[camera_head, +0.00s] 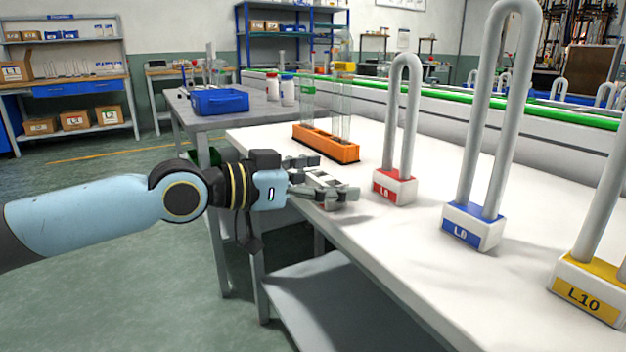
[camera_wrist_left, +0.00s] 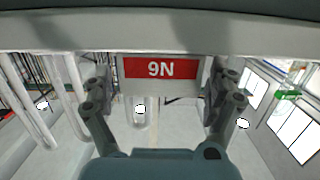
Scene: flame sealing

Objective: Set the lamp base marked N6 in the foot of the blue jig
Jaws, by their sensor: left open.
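A U-shaped tube lamp with a white base and red label (camera_head: 394,187) stands upright on the white table. In the left wrist view, upside down, its red label (camera_wrist_left: 162,69) reads N6. The face towards the head camera has an L mark with a digit too small to be sure of. My left gripper (camera_head: 332,180) is open, low over the table's left edge, pointing at this base. In the wrist view the base shows between the open fingers; whether they touch it I cannot tell. I cannot make out a blue jig. My right gripper is out of view.
A blue-labelled lamp base (camera_head: 472,226) marked L8 and a yellow-labelled one (camera_head: 588,288) marked L10 stand to the right. An orange rack (camera_head: 326,143) with glass tubes stands behind the gripper. A conveyor (camera_head: 440,110) runs behind. The table's front middle is bare.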

